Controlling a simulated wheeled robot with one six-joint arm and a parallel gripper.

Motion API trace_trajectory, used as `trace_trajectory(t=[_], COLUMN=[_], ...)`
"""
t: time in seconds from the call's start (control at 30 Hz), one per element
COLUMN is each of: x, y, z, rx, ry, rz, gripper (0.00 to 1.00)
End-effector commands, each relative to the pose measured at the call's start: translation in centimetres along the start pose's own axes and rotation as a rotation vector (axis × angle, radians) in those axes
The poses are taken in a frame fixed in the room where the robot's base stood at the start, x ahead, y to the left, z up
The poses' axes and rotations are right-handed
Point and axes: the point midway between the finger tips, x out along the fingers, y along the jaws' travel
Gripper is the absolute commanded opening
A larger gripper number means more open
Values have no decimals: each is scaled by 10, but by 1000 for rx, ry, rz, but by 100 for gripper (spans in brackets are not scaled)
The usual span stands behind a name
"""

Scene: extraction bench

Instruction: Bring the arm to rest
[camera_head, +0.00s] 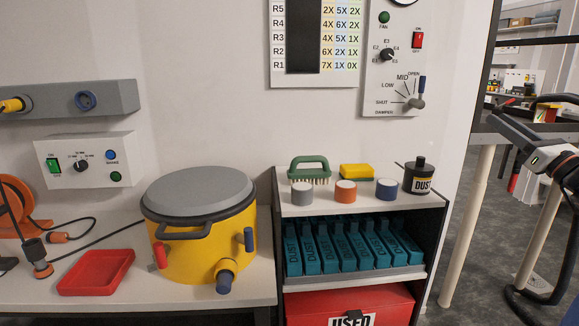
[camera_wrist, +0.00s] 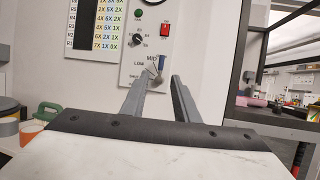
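My gripper (camera_wrist: 162,77) shows in the wrist view with its two grey fingers apart and nothing between them. Behind the gap is the wall panel with the damper lever (camera_wrist: 157,71); the fingers appear in front of the panel, and I see no contact with it. In the head view the damper lever (camera_head: 417,102) has its blue handle pointing up, near the OPEN mark. A black and white jointed part (camera_head: 545,150) at the right edge of the head view looks like my arm; its fingertips cannot be made out there.
A yellow canister (camera_head: 200,255) with a grey lid and a red tray (camera_head: 97,272) stand on the left bench. A shelf unit (camera_head: 437,215) holds a brush, sponge, pots, a black bottle and teal dust boxes, with a red bin (camera_head: 300,308) below. Open floor lies at right.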

Motion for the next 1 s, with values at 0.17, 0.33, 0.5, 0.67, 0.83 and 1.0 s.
trace_trajectory(t=[0.17, 0.33, 0.5, 0.67, 0.83, 1.0], x=[7, 13, 16, 11, -17, -67], y=[25, 56, 98, 159, 244, 310], z=[-13, -31, -54, -88, -136, -178], rx=[-33, -82, -155, -274, -494, -750], ry=[49, 114, 198, 307, 449, 549], rz=[48, 111, 203, 348, 595, 865], gripper=[28, 28, 28, 28, 28, 28])
